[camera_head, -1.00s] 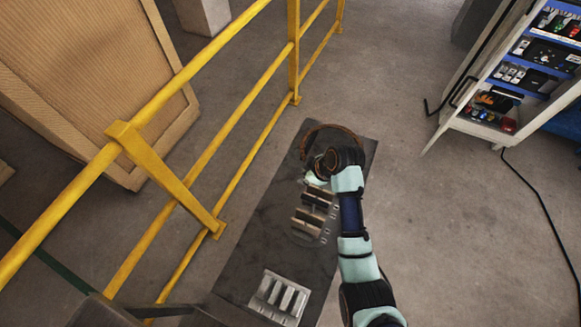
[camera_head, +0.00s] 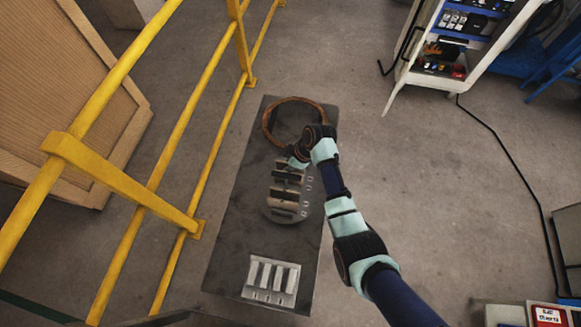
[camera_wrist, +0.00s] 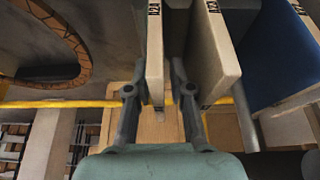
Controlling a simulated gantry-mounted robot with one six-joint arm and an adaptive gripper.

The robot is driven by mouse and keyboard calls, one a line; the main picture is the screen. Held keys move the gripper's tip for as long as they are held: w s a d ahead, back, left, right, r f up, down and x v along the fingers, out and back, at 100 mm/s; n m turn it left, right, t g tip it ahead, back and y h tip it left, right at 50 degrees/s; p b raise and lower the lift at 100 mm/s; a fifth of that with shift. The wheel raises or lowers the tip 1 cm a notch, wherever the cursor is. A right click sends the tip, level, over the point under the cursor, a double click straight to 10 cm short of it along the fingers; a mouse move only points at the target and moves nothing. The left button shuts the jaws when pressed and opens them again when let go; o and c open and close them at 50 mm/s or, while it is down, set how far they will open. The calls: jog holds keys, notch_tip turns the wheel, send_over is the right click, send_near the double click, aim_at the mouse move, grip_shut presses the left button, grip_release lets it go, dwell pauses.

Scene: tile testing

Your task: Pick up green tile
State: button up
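In the wrist view, the two fingers of my gripper (camera_wrist: 157,92) are spread, with a beige-edged upright tile (camera_wrist: 155,55) standing between them. A gap shows between this tile and the right finger; the left finger is close beside it or touching. I cannot tell whether its face is green. A second beige-edged tile (camera_wrist: 215,55) stands right of the right finger, and a blue-faced tile (camera_wrist: 275,55) is farther right. In the head view, my gripper (camera_head: 297,161) is low at the far end of the tile holder (camera_head: 286,214), partly hiding the tiles there.
The dark table (camera_head: 235,240) carries a brown ring (camera_head: 267,120) at its far end and a pale slotted rack (camera_head: 271,279) at its near end. A yellow railing (camera_head: 190,140) runs along the left. A tool shelf (camera_head: 402,75) stands at the back right.

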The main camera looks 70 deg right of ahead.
jog(key=shift+f, duration=0.3)
dwell(0.5)
grip_shut()
